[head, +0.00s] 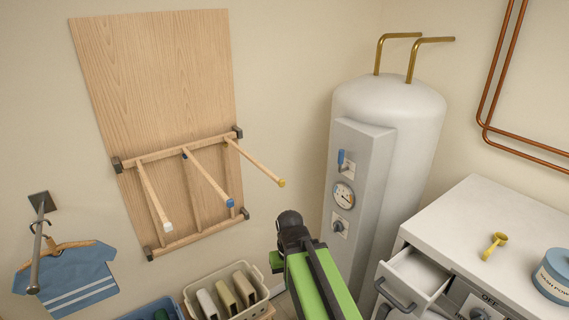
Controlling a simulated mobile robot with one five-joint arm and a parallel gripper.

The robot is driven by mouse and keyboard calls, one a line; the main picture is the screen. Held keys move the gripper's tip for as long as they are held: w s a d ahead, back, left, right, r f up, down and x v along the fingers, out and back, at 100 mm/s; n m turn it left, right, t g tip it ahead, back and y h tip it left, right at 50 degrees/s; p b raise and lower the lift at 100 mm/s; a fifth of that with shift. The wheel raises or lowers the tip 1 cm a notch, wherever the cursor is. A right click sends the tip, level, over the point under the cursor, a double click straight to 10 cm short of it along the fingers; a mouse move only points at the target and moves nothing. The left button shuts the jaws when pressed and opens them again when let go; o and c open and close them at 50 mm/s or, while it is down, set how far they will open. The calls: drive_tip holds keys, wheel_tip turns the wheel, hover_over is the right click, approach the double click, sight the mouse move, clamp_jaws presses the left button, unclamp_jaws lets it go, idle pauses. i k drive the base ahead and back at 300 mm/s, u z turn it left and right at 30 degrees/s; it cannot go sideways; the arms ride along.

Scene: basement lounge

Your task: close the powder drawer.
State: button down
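The powder drawer (418,272) is pulled out at the upper front of the white machine (500,222) at the lower right. It is a white, open-topped tray with a dark grey handle (396,296) on its front.
A yellow scoop (495,245) and a blue powder tub (553,275) stand on the machine top. A white tank (392,110) with a grey control panel (350,195) stands behind. A cream basket (262,302) is left of my arm. A wooden wall rack (165,75) hangs left.

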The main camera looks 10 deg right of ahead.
sight(414, 279)
drive_tip(key=k, duration=1.05)
drive_tip(key=u, duration=0.75)
drive_tip(key=i, duration=0.8)
drive_tip(key=u, duration=0.45)
